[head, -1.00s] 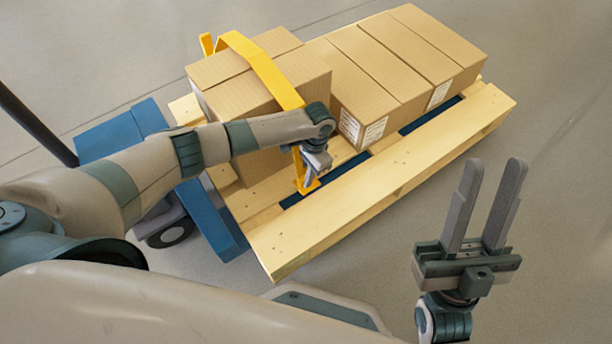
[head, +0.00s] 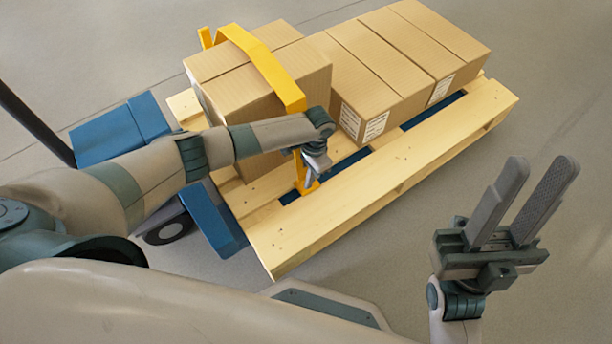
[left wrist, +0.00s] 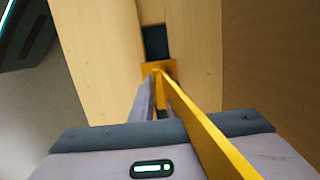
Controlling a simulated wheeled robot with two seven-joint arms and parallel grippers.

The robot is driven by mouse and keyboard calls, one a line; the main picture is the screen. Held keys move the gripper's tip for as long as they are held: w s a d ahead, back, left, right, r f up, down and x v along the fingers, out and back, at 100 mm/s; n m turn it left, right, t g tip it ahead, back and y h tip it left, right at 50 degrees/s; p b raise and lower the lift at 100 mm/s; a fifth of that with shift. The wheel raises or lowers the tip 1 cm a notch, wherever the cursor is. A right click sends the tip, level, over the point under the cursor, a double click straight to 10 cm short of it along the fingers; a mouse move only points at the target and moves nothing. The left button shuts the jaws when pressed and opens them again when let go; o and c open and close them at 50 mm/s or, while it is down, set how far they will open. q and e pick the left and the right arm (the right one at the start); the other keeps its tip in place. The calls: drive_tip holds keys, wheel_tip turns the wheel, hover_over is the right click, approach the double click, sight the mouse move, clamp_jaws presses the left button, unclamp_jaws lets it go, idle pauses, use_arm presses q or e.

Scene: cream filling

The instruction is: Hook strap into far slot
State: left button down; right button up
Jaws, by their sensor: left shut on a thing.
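A yellow strap (head: 262,62) runs over the top of the near carton stack (head: 240,95) and down its side facing me. My left gripper (head: 312,180) is shut on the strap's lower end, low beside the carton and close to the pallet's slot. In the left wrist view the strap (left wrist: 205,130) runs between the fingers (left wrist: 152,95), and its yellow end plate (left wrist: 158,69) lies at the dark slot (left wrist: 156,42) between boards. I cannot tell whether it is hooked there. My right gripper (head: 522,205) is open and empty, right of the pallet.
The wooden pallet (head: 400,165) carries more cartons (head: 400,60) toward the back right. A blue pallet truck (head: 120,130) stands at its left end, with a dark handle (head: 35,125). Grey floor (head: 560,120) is clear on the right.

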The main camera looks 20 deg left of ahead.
use_arm(q)
drive_tip(key=shift+f, duration=0.15)
drive_tip(key=c, duration=1.6)
unclamp_jaws()
drive_tip(key=shift+c, duration=0.2)
